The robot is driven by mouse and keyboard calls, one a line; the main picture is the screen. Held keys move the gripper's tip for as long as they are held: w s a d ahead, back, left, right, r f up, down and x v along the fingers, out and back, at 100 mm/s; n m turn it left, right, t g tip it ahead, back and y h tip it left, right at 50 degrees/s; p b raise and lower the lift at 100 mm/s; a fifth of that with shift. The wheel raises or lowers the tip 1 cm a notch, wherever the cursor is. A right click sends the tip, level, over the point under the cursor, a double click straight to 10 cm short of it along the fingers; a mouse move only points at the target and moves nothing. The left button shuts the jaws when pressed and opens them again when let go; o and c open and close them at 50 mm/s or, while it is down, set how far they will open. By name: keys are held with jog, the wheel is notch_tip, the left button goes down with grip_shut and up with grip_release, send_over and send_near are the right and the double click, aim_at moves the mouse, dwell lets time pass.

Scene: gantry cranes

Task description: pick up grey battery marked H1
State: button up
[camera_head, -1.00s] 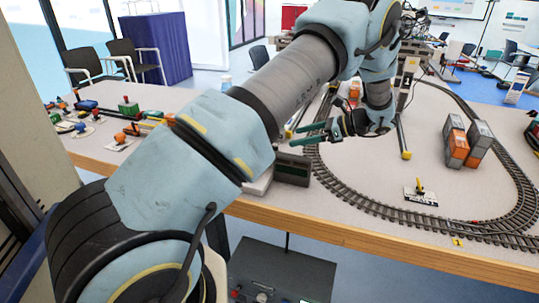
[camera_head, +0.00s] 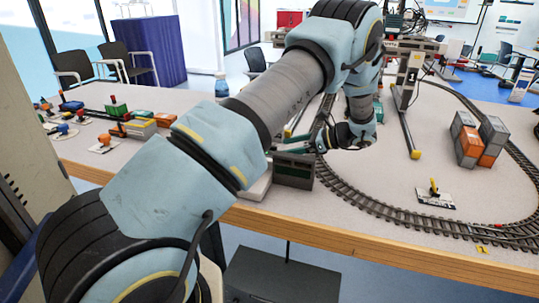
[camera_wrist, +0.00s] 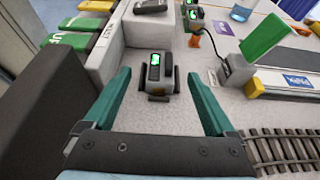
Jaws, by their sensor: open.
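In the wrist view a small grey block with a lit green display (camera_wrist: 155,72) stands in a dark holder, just ahead of and between my fingertips. No H1 mark can be read on it. My gripper (camera_wrist: 159,74) has two teal fingers spread wide, one to each side of the block, with nothing held. In the head view my gripper (camera_head: 292,146) is over the table's near edge, by a dark box (camera_head: 293,170), and the grey block cannot be made out there.
Other units with green displays (camera_wrist: 192,14) stand behind the block. A grey wall (camera_wrist: 108,45) is close on the left, with green and yellow blocks (camera_wrist: 68,41) beyond. A green panel (camera_wrist: 268,38) rises at right; rail track (camera_wrist: 285,150) runs nearest right.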

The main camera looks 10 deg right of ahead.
jog(key=p+x, duration=0.2)
jog(key=x, duration=0.5)
jog(key=shift+d+f, duration=0.1)
grip_shut()
dwell(0.6)
